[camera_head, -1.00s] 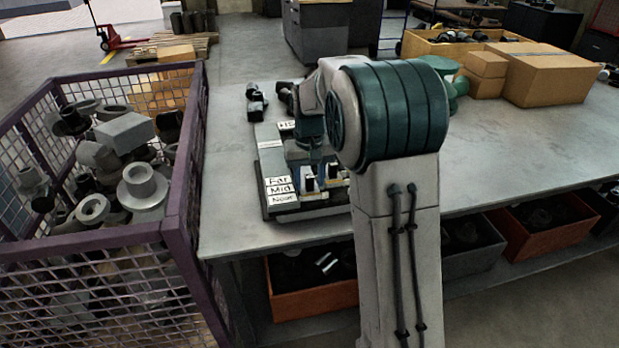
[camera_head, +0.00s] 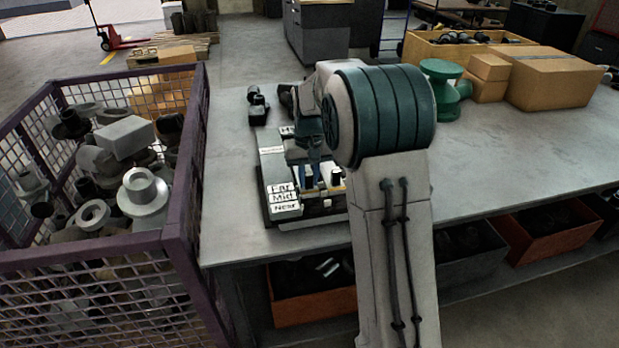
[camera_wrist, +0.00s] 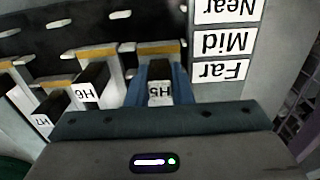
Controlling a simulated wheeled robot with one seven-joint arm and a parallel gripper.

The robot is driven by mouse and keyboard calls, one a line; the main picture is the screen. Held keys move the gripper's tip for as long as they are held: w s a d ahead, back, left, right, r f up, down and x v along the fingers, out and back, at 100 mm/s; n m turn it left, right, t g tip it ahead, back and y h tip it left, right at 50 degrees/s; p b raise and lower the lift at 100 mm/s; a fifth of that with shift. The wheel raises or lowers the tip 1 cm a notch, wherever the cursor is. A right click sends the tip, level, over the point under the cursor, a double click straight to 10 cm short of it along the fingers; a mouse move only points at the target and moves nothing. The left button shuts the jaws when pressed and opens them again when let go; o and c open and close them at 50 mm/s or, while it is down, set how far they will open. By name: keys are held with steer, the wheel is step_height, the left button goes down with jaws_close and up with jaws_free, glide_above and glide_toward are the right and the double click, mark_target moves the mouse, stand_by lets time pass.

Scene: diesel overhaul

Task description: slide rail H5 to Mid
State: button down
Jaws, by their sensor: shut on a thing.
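The rail unit (camera_head: 272,172) lies on the bench with a stack of Far, Mid and Near labels (camera_head: 284,197) on its left front. In the wrist view the labels are upside down: Far (camera_wrist: 221,70), Mid (camera_wrist: 222,42) and Near. Rail H5 (camera_wrist: 159,92) has a black knob with a white H5 tag. My gripper (camera_head: 313,168) is shut on the knob, with its blue fingers on both sides in the wrist view (camera_wrist: 157,88). H5's tan strip sits roughly level with Mid and Far; I cannot tell its exact stop.
Rails H6 (camera_wrist: 87,90) and H7 (camera_wrist: 42,118) stand close beside H5. A purple mesh bin (camera_head: 185,200) of metal parts is left of the bench. A green part (camera_head: 440,85) and cardboard boxes (camera_head: 550,75) are at the back right. The bench right of my arm is clear.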

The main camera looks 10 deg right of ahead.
steer(key=shift+s, duration=0.2)
steer(key=c, duration=1.3)
jaws_free()
step_height(320, 180, up, 14)
steer(key=shift+f, duration=0.1)
